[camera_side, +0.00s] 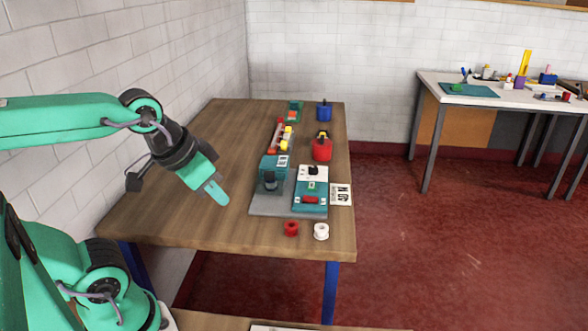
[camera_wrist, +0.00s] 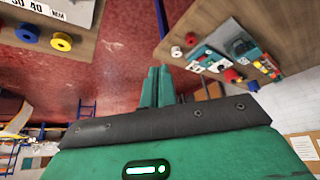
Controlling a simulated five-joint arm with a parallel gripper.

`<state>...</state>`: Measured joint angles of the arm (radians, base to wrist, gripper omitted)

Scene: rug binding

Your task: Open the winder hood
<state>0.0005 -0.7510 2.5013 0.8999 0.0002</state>
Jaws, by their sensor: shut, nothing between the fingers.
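The winder appears to be the teal machine (camera_side: 273,180) on a grey base plate (camera_side: 270,207) on the wooden table. Its boxy teal top, with a small white label, looks lowered; I cannot make out the hood's edge. A teal and white panel with a red part (camera_side: 310,200) stands just right of it. My gripper (camera_side: 218,194) is left of the machine, above the table, apart from it, shut and empty. In the wrist view my fingers (camera_wrist: 157,86) are together, and the teal machine (camera_wrist: 238,42) shows at upper right.
A red spool (camera_side: 291,228) and a white spool (camera_side: 321,231) stand near the table's front edge. A printed card (camera_side: 341,194) lies right of the panel. Behind are a red container (camera_side: 321,150) and a blue one (camera_side: 324,112). The table's left part (camera_side: 185,205) is clear.

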